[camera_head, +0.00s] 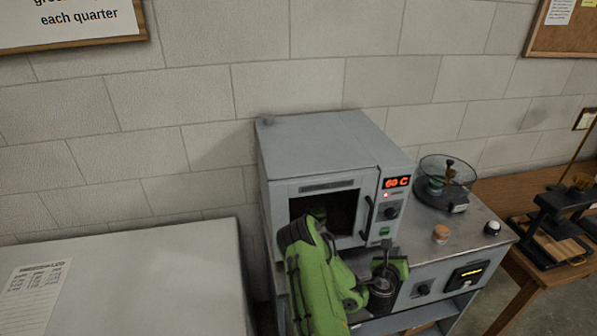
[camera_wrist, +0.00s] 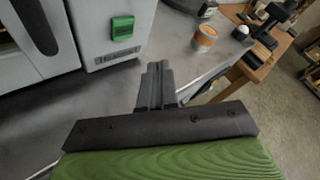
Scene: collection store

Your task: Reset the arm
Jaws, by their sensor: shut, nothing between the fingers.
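My green arm reaches up in front of the grey oven (camera_head: 320,150) in the head view and hides part of its front. My gripper (camera_head: 386,245) is near the lower right of the oven, above the grey bench top. In the wrist view the two dark fingers of my gripper (camera_wrist: 156,72) lie together, shut and empty. They point over the bench top (camera_wrist: 110,105), apart from the oven's green switch (camera_wrist: 122,28).
The oven display reads 60 C. On the bench stand a dial device with a glass dish (camera_head: 447,180) and an orange-lidded jar (camera_head: 441,233). A wooden table (camera_head: 525,290) with a black stand is at right. A grey cabinet (camera_head: 150,280) is at left.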

